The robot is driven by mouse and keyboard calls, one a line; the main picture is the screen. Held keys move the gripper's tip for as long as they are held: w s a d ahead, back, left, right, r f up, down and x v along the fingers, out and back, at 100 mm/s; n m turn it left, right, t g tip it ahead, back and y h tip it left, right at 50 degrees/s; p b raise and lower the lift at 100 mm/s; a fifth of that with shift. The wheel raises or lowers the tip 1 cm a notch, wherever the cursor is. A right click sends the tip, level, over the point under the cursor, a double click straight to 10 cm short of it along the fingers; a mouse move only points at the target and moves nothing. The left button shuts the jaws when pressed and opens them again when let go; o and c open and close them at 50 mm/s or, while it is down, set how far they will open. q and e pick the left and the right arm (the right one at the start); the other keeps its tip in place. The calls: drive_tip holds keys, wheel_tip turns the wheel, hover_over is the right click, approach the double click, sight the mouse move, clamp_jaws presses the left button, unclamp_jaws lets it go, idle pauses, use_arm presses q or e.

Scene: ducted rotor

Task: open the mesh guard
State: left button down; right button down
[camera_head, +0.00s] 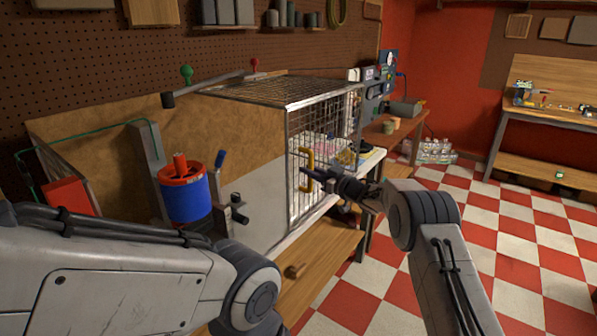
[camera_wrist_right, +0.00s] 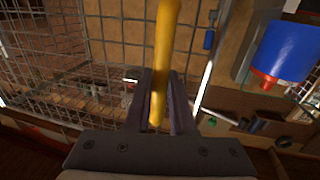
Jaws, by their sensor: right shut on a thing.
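The mesh guard (camera_head: 330,125) is a wire-grid front on a box with wooden sides, standing on the bench. A yellow upright handle (camera_head: 310,158) sits near the guard's left edge. My right gripper (camera_head: 308,178) reaches in from the right and is shut on the handle. In the right wrist view, the yellow handle (camera_wrist_right: 163,65) passes between the two dark fingers (camera_wrist_right: 160,105), with the guard's mesh (camera_wrist_right: 105,50) behind and left of it. The guard looks closed or nearly so; a small gap cannot be told. My left arm shows at lower left, but its gripper is out of view.
The checkered floor (camera_head: 500,240) to the right is clear. A wooden workbench (camera_head: 550,115) stands farther back.

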drive_tip(key=shift+r, duration=0.15)
drive_tip(key=c, duration=0.8)
unclamp_jaws()
drive_tip(key=shift+o, duration=0.2)
drive_tip(key=shift+d, duration=0.1)
drive_tip(key=shift+s+d, duration=0.15)
drive_tip(key=shift+s, duration=0.05)
drive_tip(key=b+v, duration=0.2)
drive_tip(key=v, duration=0.8)
drive_tip(key=shift+b, duration=0.4)
